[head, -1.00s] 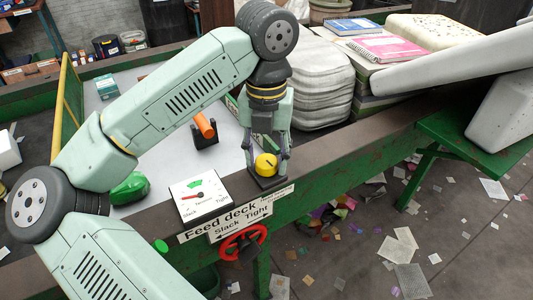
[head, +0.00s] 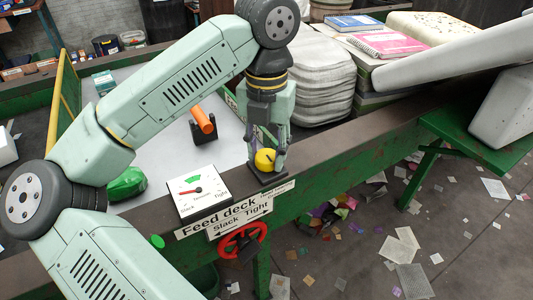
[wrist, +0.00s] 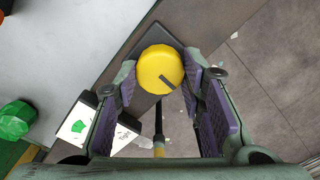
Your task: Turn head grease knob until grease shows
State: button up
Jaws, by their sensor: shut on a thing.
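The yellow grease knob (head: 265,160) sits on a dark block on the green frame's edge. My gripper (head: 268,160) is around it from above, shut on it. In the wrist view the knob (wrist: 160,69) lies between the purple-padded fingers and has a dark line mark pointing to the lower right. The tension gauge (head: 200,195) stands left of the knob, its red needle pointing left, away from the green patch. No grease can be made out in either view.
A "Feed deck Slack Tight" sign (head: 226,221) and a red handwheel (head: 243,243) are on the frame's front. An orange cylinder (head: 203,121) rests in a black holder on the deck. A green object (head: 127,184) lies left of the gauge. Stacked bundles (head: 318,80) stand behind my gripper.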

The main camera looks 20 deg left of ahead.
aim_at(266, 155)
jog(key=m+b, duration=0.2)
jog(key=m, duration=0.1)
jog(key=shift+f, duration=0.15)
jog(key=shift+m+b, duration=0.75)
jog(key=shift+m, duration=1.75)
jog(key=o, duration=1.1)
jog(key=shift+o, duration=0.2)
jog(key=shift+r, duration=0.2)
notch_tip(266, 155, up, 8)
jog(key=shift+f, duration=0.25)
